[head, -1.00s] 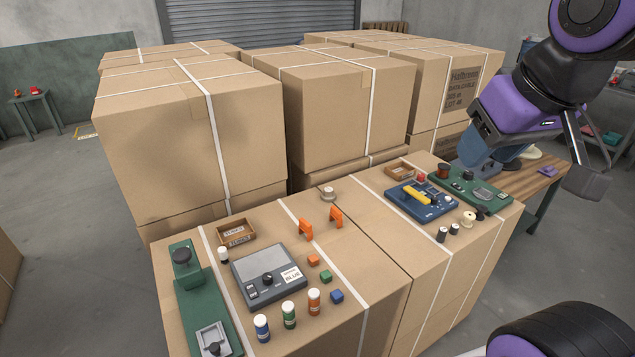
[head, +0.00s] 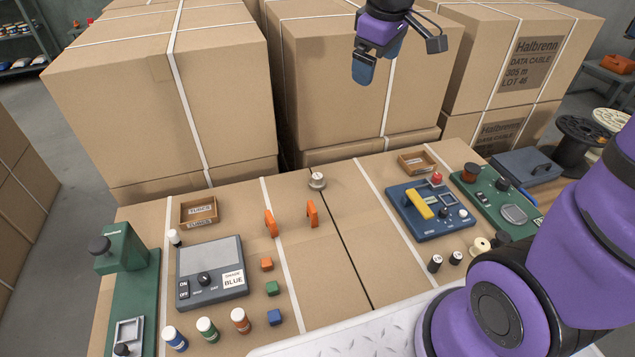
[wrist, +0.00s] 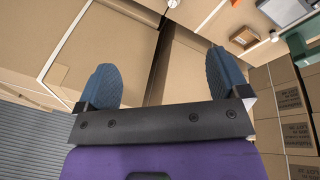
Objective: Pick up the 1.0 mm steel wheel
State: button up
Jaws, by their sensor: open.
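No size label is legible, so I cannot confirm which piece is the 1.0 mm steel wheel. A small grey-white spool (head: 317,180) stands alone near the far edge of the carton top, behind two orange arches; it fits best. A small pale object at the top edge of the wrist view (wrist: 173,3) looks like the same spool, partly cut off. My gripper (head: 376,64) is open and empty, held high in front of the tall cartons, above and to the right of the spool. Its two blue fingers stand wide apart in the wrist view (wrist: 163,80).
Orange arches (head: 312,213) stand just in front of the spool. A grey device (head: 211,272), wooden tray (head: 198,212) and green stand (head: 130,290) are left. A blue device (head: 432,211) and cream spool (head: 481,245) are right. Tall cartons (head: 350,90) rise behind.

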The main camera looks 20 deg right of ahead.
jog(key=w+a+f+n+g, duration=0.1)
jog(key=w+f+n, duration=0.2)
jog(key=w+f, duration=0.45)
jog(key=n+g, duration=0.2)
jog(key=n, duration=0.4)
send_over(318, 176)
notch_tip(318, 176, down, 26)
jog(key=shift+f+n+y, duration=0.3)
jog(key=shift+f+y, duration=0.1)
jog(key=shift+f, duration=0.3)
notch_tip(318, 176, down, 10)
jog(key=shift+w+f, duration=0.1)
jog(key=shift+c, duration=0.4)
jog(key=c, duration=0.9)
